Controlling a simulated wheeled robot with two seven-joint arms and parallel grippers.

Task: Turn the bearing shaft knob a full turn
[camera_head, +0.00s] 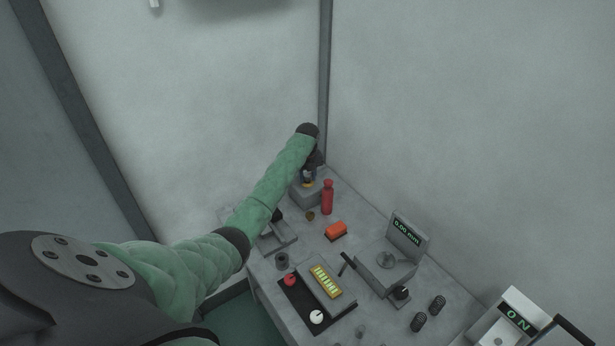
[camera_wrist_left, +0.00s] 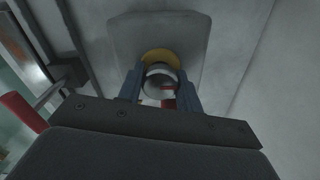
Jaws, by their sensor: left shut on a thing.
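The bearing shaft knob (camera_wrist_left: 161,72) is a grey, ring-shaped end in the left wrist view, with a yellow collar (camera_wrist_left: 158,55) behind it and a small red mark on it. It stands out from a grey block (camera_head: 308,196) at the far back of the table in the head view, where my left arm and gripper mostly hide it. My left gripper (camera_head: 308,176) has its blue fingers on both sides of the knob and is shut on it. My right gripper is not in view.
A red bottle (camera_head: 327,197) stands close right of the block, with an orange brush-like block (camera_head: 336,230) in front. Walls close in behind the block.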

